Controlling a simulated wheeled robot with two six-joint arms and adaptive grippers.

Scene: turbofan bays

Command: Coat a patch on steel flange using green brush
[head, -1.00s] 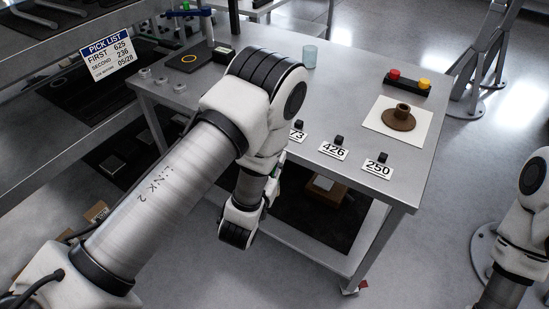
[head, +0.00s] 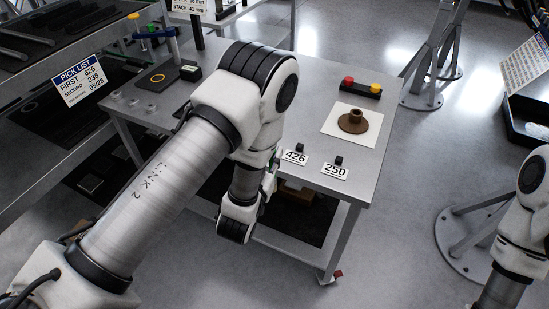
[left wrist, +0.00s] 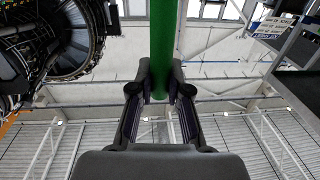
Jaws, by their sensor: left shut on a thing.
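A brown, rusty-looking flange (head: 353,121) with a raised hub sits on a white sheet (head: 340,126) near the right side of the metal table in the head view. In the left wrist view my left gripper (left wrist: 160,88) is shut on a green brush (left wrist: 168,40); only its green shaft shows, running up out of the picture, and the bristles are out of view. In the head view the arm hides my left gripper, and a sliver of green (head: 264,183) shows beside the wrist. My right gripper is out of view; part of my right arm shows at the right edge.
A pick list (head: 79,82) hangs at left.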

